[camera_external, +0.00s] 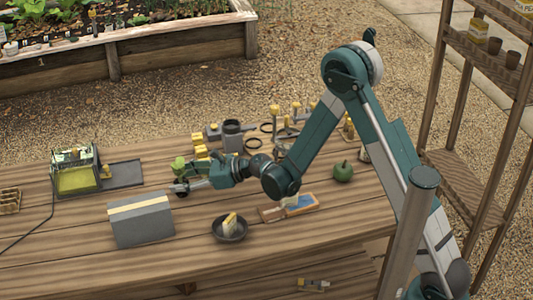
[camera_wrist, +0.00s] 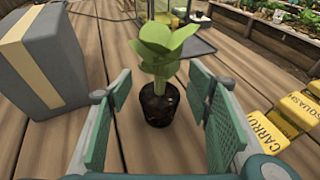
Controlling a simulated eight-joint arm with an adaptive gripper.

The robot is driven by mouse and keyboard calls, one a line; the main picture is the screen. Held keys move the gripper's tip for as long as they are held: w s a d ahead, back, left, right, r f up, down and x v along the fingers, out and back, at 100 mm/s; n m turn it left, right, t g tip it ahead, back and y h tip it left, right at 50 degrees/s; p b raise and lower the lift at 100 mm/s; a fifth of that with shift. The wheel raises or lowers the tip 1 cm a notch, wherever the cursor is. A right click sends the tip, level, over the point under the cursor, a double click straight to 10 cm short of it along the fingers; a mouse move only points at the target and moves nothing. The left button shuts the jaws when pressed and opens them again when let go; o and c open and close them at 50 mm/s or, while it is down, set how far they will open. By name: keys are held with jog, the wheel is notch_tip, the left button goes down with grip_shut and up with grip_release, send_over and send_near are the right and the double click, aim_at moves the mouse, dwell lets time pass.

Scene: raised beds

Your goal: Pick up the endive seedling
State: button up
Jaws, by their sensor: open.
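The endive seedling (camera_wrist: 163,45) has broad light green leaves above a small dark pot (camera_wrist: 159,104) and stands upright on the wooden table. It also shows in the external view (camera_external: 179,164), partly hidden by my gripper. My gripper (camera_wrist: 160,112) is open, with its green-padded fingers on the left and right of the pot. Gaps show between the pot and both pads, and nothing is held. In the external view my gripper (camera_external: 188,184) is low over the table, at the seedling.
A grey box with a pale stripe (camera_external: 141,219) stands close by, left of the seedling in the wrist view. Yellow seed-labelled blocks (camera_wrist: 263,131) are on the right. A dark bowl (camera_external: 230,236), tray (camera_external: 270,213) and green round object (camera_external: 343,172) are also on the table.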

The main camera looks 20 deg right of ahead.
dwell(0.5)
jog(key=c, duration=0.8)
jog(key=shift+o, duration=0.2)
jog(key=shift+r, duration=0.1)
jog(key=shift+r+p, duration=1.15)
jog(key=shift+r, duration=3.8)
